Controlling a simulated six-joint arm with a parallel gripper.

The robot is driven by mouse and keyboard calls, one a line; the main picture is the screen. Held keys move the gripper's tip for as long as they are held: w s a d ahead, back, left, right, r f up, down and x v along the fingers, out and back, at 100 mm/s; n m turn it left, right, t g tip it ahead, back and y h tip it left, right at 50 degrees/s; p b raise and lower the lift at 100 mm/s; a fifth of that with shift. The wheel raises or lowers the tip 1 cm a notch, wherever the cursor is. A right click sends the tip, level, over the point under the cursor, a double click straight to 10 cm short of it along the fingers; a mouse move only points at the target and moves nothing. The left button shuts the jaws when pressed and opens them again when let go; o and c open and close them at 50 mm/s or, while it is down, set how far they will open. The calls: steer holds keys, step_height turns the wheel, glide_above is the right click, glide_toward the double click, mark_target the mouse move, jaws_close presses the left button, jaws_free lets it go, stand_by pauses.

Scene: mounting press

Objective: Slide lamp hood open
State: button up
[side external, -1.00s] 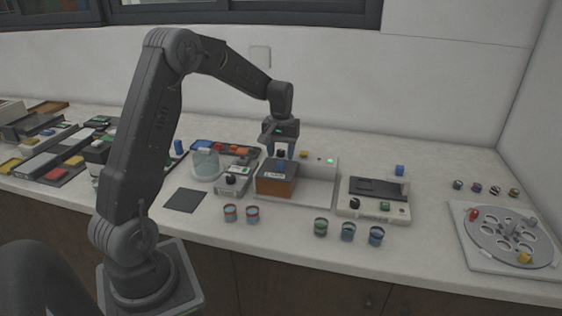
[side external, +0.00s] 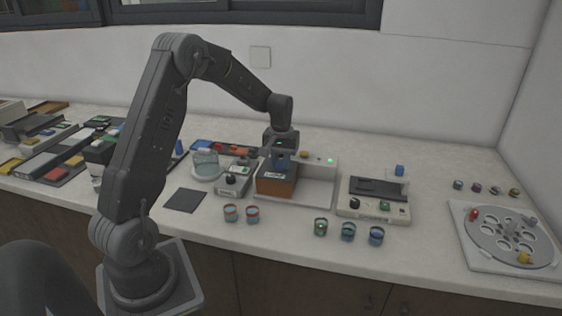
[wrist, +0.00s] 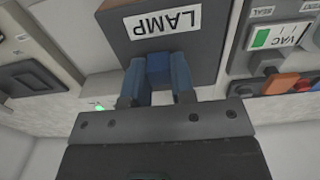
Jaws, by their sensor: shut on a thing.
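The lamp hood (side external: 275,182) is an orange-brown box with a dark top, standing at the left end of a pale base (side external: 315,192). In the wrist view the hood (wrist: 203,50) carries a white "LAMP" label (wrist: 162,22). My gripper (side external: 281,163) is over the hood's top. In the wrist view its blue fingers (wrist: 158,75) are shut on a blue handle (wrist: 158,68) on the hood. The handle is mostly hidden by the gripper in the side view.
A unit with a black slot (side external: 375,190) stands right of the lamp base. A small device (side external: 234,180) stands close on the left. Several small cups (side external: 348,231) stand in front. The right part of the base is bare.

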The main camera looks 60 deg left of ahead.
jaws_close()
steer(key=w+d, duration=0.8)
steer(key=shift+w+d+r, duration=0.1)
steer(key=shift+o, duration=2)
jaws_free()
steer(key=shift+w, duration=0.1)
steer(key=o, duration=0.3)
